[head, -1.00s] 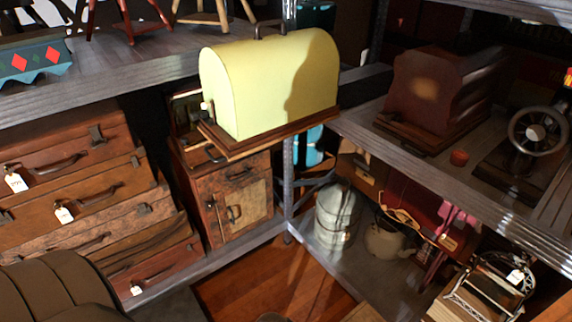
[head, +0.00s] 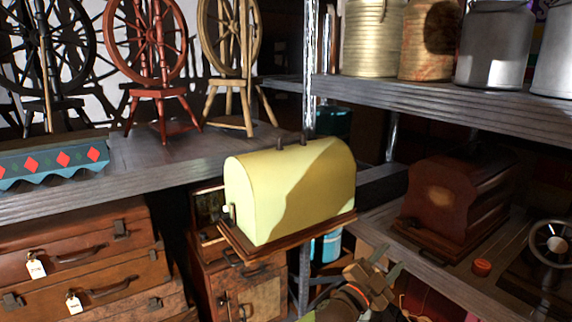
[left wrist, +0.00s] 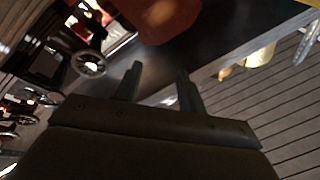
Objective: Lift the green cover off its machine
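The green cover (head: 270,190) is a pale yellow-green, round-topped case on a dark wooden base (head: 290,238), with a dark carrying handle (head: 290,141) on top. The cover cannot be made out there. My right gripper is not in view.
Spinning wheels (head: 155,50) stand behind left. Metal cans (head: 495,45) line the upper shelf. Suitcases (head: 80,250) are stacked at lower left.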

